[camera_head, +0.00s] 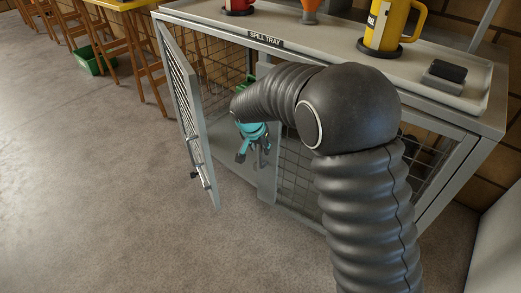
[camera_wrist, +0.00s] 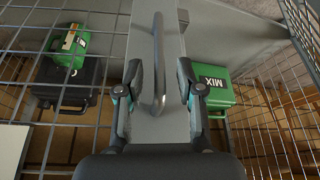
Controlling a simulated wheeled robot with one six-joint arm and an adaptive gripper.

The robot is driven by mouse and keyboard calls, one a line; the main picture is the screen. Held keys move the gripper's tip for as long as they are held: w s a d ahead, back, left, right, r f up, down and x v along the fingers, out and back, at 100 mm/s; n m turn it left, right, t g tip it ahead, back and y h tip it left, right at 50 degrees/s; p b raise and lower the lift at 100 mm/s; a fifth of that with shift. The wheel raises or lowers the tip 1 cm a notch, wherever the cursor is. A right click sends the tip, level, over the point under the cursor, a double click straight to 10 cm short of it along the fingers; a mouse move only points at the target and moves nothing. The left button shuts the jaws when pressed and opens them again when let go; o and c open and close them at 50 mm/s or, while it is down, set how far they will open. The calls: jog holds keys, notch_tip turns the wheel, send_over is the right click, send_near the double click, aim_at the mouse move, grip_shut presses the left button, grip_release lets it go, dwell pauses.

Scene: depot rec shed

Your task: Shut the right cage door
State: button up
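The right cage door (camera_head: 297,180) is a grey frame with wire mesh, largely hidden behind my arm. It looks roughly in line with the cabinet front, but I cannot tell whether it is fully shut. My gripper (camera_head: 252,156), with teal parts, is in front of the cage near the middle upright. In the wrist view my gripper (camera_wrist: 160,82) is open, with one finger on each side of an upright bar handle (camera_wrist: 159,60) on a grey panel (camera_wrist: 142,128). No grip on the handle shows.
The left cage door (camera_head: 190,105) stands wide open toward the left. Mugs and a spill tray (camera_head: 440,92) are on the cabinet top. A green case marked MIX (camera_wrist: 210,88) and a black case (camera_wrist: 65,82) show beyond the mesh. The floor (camera_head: 90,190) at left is clear.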

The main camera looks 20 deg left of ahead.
jog(key=shift+x, duration=1.1)
